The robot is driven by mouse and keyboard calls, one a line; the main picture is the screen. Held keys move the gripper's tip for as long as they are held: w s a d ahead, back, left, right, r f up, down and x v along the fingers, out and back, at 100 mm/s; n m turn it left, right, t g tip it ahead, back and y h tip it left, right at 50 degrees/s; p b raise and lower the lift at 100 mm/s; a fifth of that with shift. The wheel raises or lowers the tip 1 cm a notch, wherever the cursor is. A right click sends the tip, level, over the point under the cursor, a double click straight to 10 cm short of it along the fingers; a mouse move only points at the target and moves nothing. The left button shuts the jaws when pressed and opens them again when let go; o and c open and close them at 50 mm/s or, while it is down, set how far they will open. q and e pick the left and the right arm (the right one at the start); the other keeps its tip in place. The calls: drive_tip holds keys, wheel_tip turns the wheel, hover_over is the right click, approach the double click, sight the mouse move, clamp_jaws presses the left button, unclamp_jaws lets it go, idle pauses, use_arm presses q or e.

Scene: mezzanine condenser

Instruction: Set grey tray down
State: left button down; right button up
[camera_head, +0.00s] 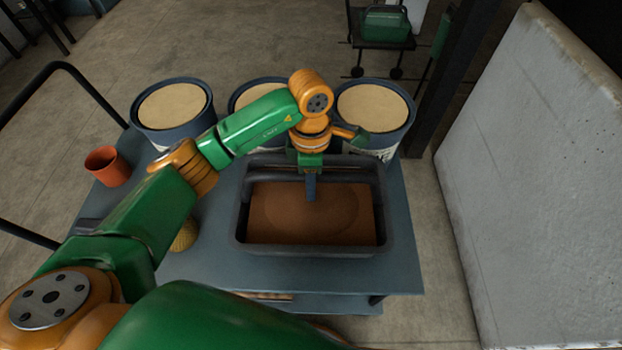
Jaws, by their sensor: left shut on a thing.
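The grey tray (241,225) is a dark, rectangular, deep-walled tray at the middle right of the blue-grey cart top (205,262). A flat brown layer (275,222) covers its floor. My left gripper (311,190) reaches over the tray's far side, pointing down. It is shut on the tray at its far wall, with one finger showing inside. The grip itself is partly hidden by the wrist. The tray looks level, and I cannot tell whether its underside touches the cart top. My right gripper is not in view.
Three tubs with tan contents stand behind the tray: left (172,107), middle (245,97) and right (371,112). An orange-brown pot (107,166) stands at the cart's left. A yellowish round thing (185,236) is partly behind my arm. Bare cart top shows in front of the tray.

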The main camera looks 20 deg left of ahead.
use_arm(q)
drive_tip(key=shift+f, duration=0.9)
drive_tip(key=c, duration=0.7)
unclamp_jaws()
drive_tip(key=shift+s+f, duration=0.1)
drive_tip(key=shift+s, duration=0.1)
drive_tip(key=shift+o, duration=0.2)
drive_tip(key=shift+r, duration=0.2)
drive_tip(key=r, duration=1.2)
drive_tip(key=shift+w+a, duration=0.15)
drive_tip(key=shift+w, duration=0.25)
drive_tip(key=shift+f, duration=0.1)
